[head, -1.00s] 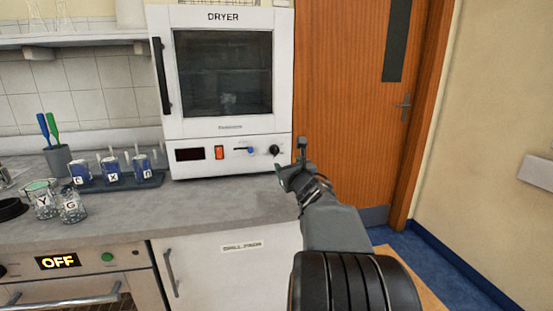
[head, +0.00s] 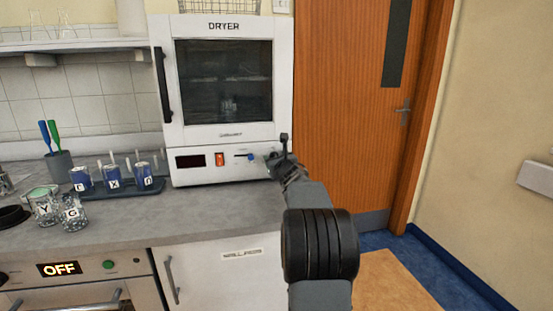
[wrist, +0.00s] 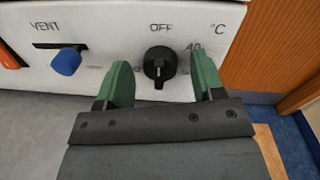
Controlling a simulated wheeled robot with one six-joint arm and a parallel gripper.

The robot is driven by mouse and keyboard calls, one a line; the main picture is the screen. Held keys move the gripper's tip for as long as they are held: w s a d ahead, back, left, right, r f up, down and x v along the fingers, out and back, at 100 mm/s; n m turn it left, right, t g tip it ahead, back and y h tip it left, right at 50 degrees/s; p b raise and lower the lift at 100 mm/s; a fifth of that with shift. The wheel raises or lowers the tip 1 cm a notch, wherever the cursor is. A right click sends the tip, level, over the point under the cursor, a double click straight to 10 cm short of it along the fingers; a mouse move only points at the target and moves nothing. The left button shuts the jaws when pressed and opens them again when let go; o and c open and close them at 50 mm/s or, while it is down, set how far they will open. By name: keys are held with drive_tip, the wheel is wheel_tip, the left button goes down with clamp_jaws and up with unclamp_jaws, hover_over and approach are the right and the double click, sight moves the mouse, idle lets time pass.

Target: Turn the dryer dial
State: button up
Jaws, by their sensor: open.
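The white dryer (head: 224,95) stands on the grey counter with its door shut. Its black dial (wrist: 160,63) shows in the wrist view on the front panel, below the word OFF, with 40 and °C marked to its right. In the head view my gripper hides the dial. My gripper (wrist: 163,82) is open, with one green finger on each side of the dial's lower part. The fingers look apart from the dial; I cannot tell how far they reach along it. My gripper also shows in the head view (head: 276,158) at the panel's right end.
A blue vent slider (wrist: 67,61) and an orange switch (head: 219,159) sit left of the dial. Blue labelled cups (head: 113,178) in a rack and glass beakers (head: 72,214) stand on the counter to the left. A wooden door (head: 340,100) is at the right.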

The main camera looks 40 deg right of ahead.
drive_tip(key=shift+c, duration=0.4)
drive_tip(key=c, duration=0.8)
drive_tip(key=shift+c, duration=0.2)
drive_tip(key=shift+m, duration=0.3)
drive_tip(key=m+b, duration=0.2)
drive_tip(key=m, duration=0.5)
drive_tip(key=m+h+b, duration=0.1)
drive_tip(key=m+b, duration=0.1)
drive_tip(key=m, duration=0.5)
drive_tip(key=m+b, duration=0.2)
drive_tip(key=m, duration=0.4)
drive_tip(key=shift+d+f+m+h, duration=0.1)
drive_tip(key=shift+f+m+h, duration=0.15)
drive_tip(key=shift+m+h, duration=0.15)
drive_tip(key=shift+m, duration=2)
